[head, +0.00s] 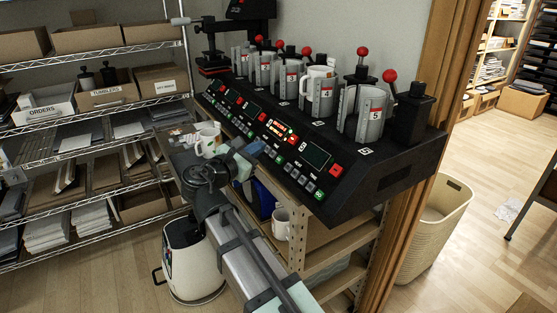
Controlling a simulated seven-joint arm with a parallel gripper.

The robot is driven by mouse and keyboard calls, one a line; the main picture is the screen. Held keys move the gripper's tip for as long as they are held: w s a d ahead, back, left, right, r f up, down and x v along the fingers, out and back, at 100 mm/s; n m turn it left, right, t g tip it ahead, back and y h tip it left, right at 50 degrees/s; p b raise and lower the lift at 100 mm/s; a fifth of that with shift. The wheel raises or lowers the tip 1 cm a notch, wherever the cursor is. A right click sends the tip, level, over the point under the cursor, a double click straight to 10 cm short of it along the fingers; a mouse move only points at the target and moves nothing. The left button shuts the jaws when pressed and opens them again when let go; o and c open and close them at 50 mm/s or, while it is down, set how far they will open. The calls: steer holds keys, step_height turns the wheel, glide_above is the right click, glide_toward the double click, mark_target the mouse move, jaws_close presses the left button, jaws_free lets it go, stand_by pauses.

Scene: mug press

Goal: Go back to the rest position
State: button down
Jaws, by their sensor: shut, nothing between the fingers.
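My arm rises from the bottom of the head view and bends at a dark joint. My gripper (256,148) is at its far end, in front of the left part of the mug press (345,165). It is shut with nothing held; its fingertips are small and hard to make out. A white mug with a coloured print (208,138) stands on the grey surface to the left of my gripper, apart from it. The press has several numbered stations with red-knobbed levers. A white mug (320,88) sits in station 4. The station 5 clamp (371,115) is at the right.
Below the press is a shelf unit (345,245) with another white mug (281,223) on it. A white bucket (192,262) stands on the floor at lower left. Wire shelving (95,130) with boxes is at left. A beige basket (437,225) stands right of the wooden door frame.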

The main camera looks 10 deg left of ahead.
stand_by(0.4)
